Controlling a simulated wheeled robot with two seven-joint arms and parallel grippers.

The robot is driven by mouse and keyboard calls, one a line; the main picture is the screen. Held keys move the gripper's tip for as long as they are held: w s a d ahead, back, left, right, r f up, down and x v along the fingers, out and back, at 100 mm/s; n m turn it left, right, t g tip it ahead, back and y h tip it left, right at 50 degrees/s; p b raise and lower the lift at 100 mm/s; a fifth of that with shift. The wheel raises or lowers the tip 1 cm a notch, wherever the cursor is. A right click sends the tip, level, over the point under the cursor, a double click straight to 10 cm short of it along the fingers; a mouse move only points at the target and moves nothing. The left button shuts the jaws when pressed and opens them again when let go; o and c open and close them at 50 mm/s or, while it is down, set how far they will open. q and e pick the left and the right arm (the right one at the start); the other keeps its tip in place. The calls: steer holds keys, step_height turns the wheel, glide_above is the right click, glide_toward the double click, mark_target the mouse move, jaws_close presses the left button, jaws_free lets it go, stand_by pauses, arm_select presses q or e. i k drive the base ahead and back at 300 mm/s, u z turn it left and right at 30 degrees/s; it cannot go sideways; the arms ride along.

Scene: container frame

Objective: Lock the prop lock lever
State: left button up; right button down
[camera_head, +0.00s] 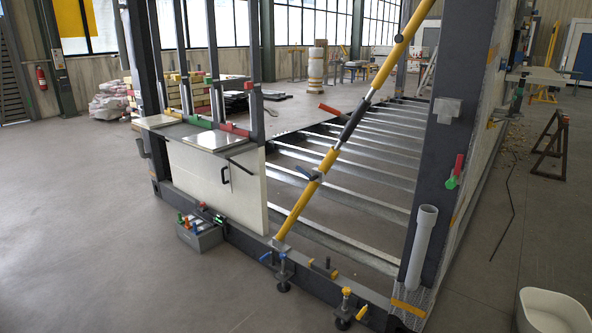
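A yellow diagonal prop (326,163) runs from a foot on the frame's near bottom beam up to the top right. A dark sleeve (353,119) sits around its middle. A red-handled lever (329,109) sticks out to the left beside this sleeve. A dark blue lever (307,173) sticks out to the upper left, lower on the prop. I cannot tell which of the two is the lock lever, nor whether either is locked. Neither of my grippers is in view.
A dark post (445,150) with a grey pipe (421,247) stands right of the prop. A white panel (213,181) under a bench stands left. A grey tool box (199,235) and jack feet (283,275) sit along the bottom beam. The floor at front left is clear.

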mark_target(312, 179)
steer(key=u, duration=0.85)
steer(key=i, duration=1.3)
steer(key=u, duration=0.65)
steer(key=i, duration=1.8)
steer(key=z, duration=1.55)
steer(key=i, duration=0.85)
steer(key=z, duration=0.8)
